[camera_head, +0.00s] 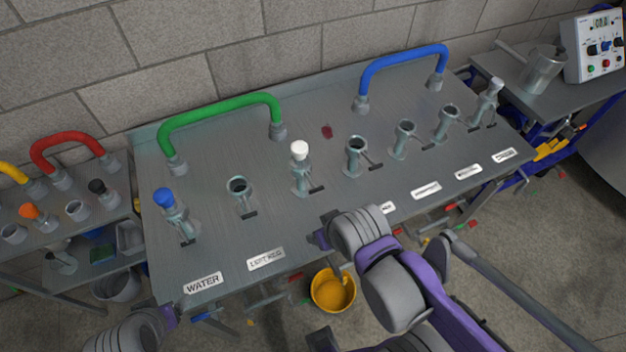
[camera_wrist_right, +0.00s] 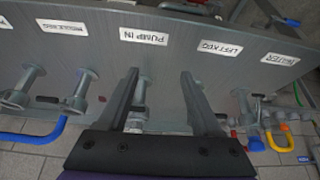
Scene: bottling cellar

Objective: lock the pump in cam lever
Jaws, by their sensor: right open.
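The pump in port (camera_head: 302,180) is third from the left in the head view, and a white-topped fitting (camera_head: 299,152) stands upright in it. Its small dark cam lever (camera_head: 317,189) sticks out low on the right. In the right wrist view, the PUMP IN label (camera_wrist_right: 144,36) appears upside down and the port (camera_wrist_right: 137,118) shows between my fingers, partly hidden; I cannot make out its lever there. My right gripper (camera_head: 322,238) is at the panel's front edge, open and empty (camera_wrist_right: 160,76). My left gripper (camera_head: 168,318) barely shows at bottom left, its jaws unclear.
A blue-topped fitting (camera_head: 164,199) and an empty port (camera_head: 239,187) stand to the left. Several more ports run right. Green (camera_head: 220,105) and blue (camera_head: 402,54) hoses arch behind. A yellow bucket (camera_head: 333,291) is below the front edge.

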